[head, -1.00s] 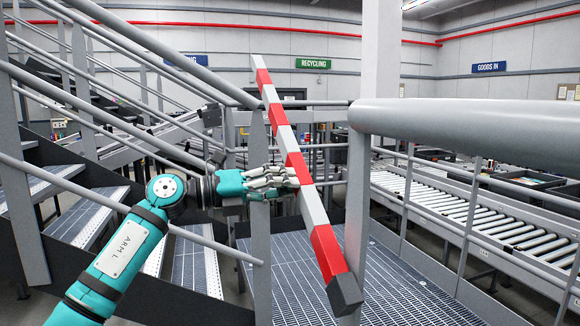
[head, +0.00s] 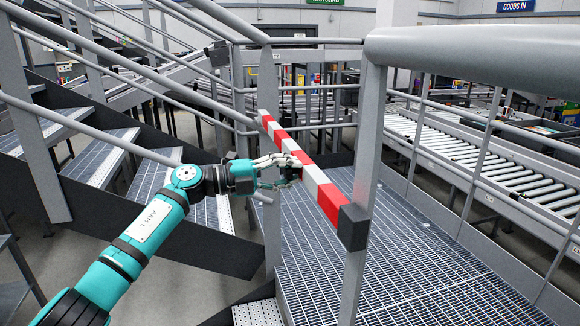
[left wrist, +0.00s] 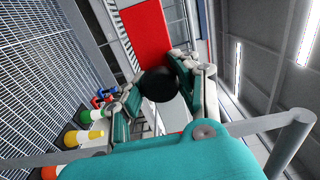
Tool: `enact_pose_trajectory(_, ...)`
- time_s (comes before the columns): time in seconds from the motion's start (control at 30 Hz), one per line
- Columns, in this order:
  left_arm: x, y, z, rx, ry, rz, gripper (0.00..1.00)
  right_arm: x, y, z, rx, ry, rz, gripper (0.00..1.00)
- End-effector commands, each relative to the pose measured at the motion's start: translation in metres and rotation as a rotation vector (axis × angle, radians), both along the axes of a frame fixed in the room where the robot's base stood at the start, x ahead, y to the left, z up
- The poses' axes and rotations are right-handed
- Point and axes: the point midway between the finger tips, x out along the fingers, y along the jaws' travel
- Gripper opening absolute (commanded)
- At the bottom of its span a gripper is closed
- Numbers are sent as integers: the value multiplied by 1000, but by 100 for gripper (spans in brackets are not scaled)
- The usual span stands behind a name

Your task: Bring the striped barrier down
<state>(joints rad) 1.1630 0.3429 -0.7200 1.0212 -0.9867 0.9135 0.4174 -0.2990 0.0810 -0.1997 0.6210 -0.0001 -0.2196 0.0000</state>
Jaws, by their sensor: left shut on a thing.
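The red-and-white striped barrier (head: 311,175) runs from its far end near the grey posts to a dark block (head: 353,226) at its near end. That block overlaps the right railing post (head: 368,140). In the left wrist view a red stripe of the barrier (left wrist: 152,38) passes above the fingers (left wrist: 160,85). A dark round part (left wrist: 158,84) sits between them; I cannot tell whether it is a handle. The barrier's far pivot or rest is unclear. My right gripper is not in view.
The grated catwalk floor (head: 330,270) lies below and beyond the barrier. Grey stairs (head: 95,160) with handrails are at the left. A thick railing (head: 470,60) and a roller conveyor (head: 470,160) are at the right.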

Motion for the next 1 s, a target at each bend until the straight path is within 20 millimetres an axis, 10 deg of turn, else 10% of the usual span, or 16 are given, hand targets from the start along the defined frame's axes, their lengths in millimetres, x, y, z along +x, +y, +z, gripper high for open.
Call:
enact_pose_trajectory(0.4,0,1,-8,7,15,-2,0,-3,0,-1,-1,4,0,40)
enact_pose_trajectory(0.43,0,1,-9,7,15,-2,31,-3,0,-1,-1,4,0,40)
enact_pose_trajectory(0.6,0,1,-8,7,14,-2,53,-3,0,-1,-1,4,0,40)
enact_pose_trajectory(1.0,-2,8,-5,4,10,0,56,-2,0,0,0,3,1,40)
